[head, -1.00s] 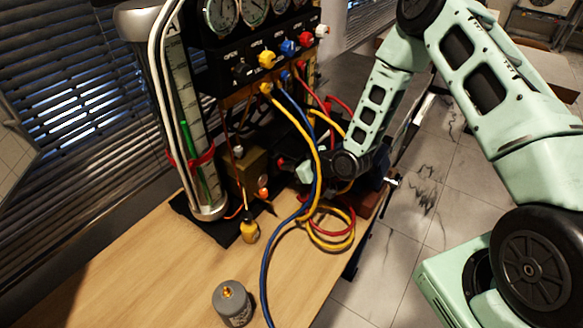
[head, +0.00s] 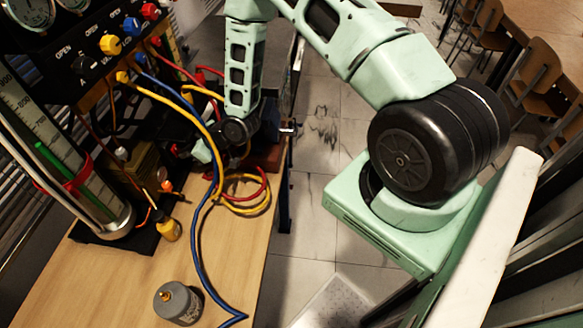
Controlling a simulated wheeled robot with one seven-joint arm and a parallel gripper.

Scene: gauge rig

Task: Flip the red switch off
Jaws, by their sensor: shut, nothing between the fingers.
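A small red part (head: 175,150), which may be the red switch, shows low among the dark equipment behind the hoses. It is too small to tell which way it is set. My gripper (head: 192,152) is at the end of the pale green arm, low beside this equipment and just right of the red part. Hoses and dark parts hide most of the fingers. It looks shut with nothing held. I cannot tell whether it touches the red part.
Yellow, blue and red hoses (head: 205,190) loop in front of my gripper onto the wooden bench (head: 100,275). A grey canister (head: 178,303) and a yellow-handled tool (head: 171,230) stand or lie there. The gauge panel (head: 85,45) rises at upper left.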

